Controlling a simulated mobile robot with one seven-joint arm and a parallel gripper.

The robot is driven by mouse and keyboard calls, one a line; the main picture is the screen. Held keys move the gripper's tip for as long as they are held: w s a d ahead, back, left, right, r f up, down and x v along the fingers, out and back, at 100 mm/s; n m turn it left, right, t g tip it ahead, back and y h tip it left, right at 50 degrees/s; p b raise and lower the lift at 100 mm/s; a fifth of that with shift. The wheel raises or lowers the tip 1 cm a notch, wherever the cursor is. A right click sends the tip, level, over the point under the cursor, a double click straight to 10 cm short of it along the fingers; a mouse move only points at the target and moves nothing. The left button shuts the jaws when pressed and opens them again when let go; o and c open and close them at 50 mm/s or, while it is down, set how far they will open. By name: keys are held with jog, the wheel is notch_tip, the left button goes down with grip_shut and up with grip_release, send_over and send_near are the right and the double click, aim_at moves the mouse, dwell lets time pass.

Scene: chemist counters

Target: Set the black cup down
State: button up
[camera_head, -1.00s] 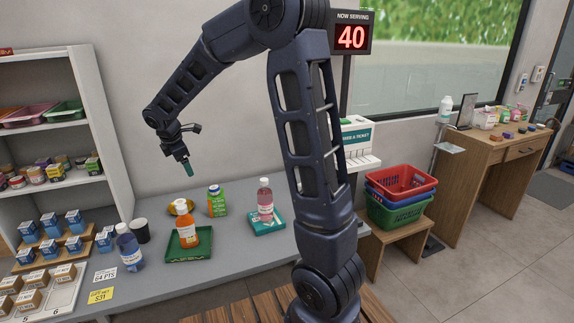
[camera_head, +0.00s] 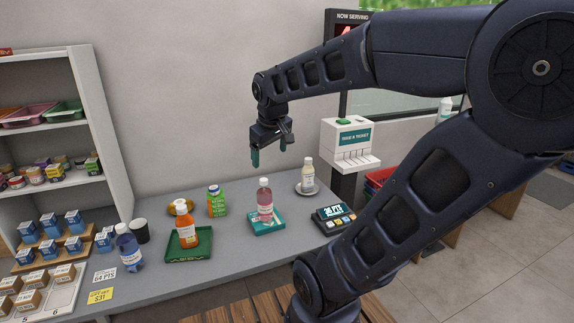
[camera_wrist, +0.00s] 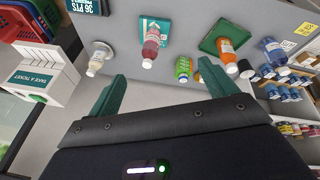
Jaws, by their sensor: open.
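The black cup (camera_head: 140,230) stands upright on the grey counter (camera_head: 160,284), at its left end, just behind a blue bottle (camera_head: 129,250). My gripper (camera_head: 269,157) is open and empty, in the air above the counter's back edge, well to the right of the cup and higher than the bottles. Its two green fingers stand apart in the wrist view (camera_wrist: 157,98), with nothing between them.
An orange bottle stands on a green tray (camera_head: 173,258). A ticket machine (camera_head: 347,143) stands behind.

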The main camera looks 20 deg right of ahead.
jog(key=s+d+f+m, duration=0.1)
jog(key=s+d+m, duration=0.1)
jog(key=s+m, duration=0.2)
jog(key=s, duration=0.3)
jog(key=shift+d+f+y, duration=0.2)
jog(key=shift+y, duration=0.1)
dwell(0.8)
